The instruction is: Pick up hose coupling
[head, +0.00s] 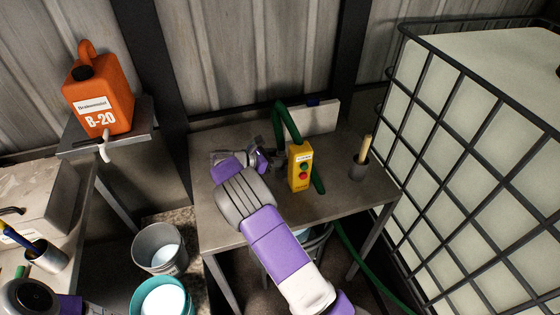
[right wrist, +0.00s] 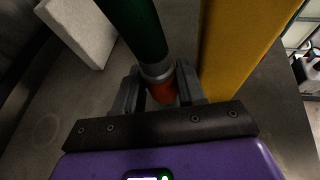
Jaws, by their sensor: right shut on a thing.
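The hose coupling (right wrist: 163,92) is a grey metal collar with a red-orange part at the end of a green hose (right wrist: 137,28). In the right wrist view it sits between the fingers of my right gripper (right wrist: 160,84), which is shut on it. In the head view my right gripper (head: 274,158) is over the table, just left of the yellow control box (head: 300,167), and the coupling is mostly hidden there. The green hose (head: 289,122) arches up behind the box. Part of my left arm shows at the bottom left; its gripper is out of view.
The yellow box (right wrist: 240,45) stands close to the right finger. A grey cup (head: 359,170) with a wooden handle is on the table (head: 225,225). A caged white tank (head: 470,130) stands right. An orange canister (head: 100,95) and buckets (head: 160,248) are left.

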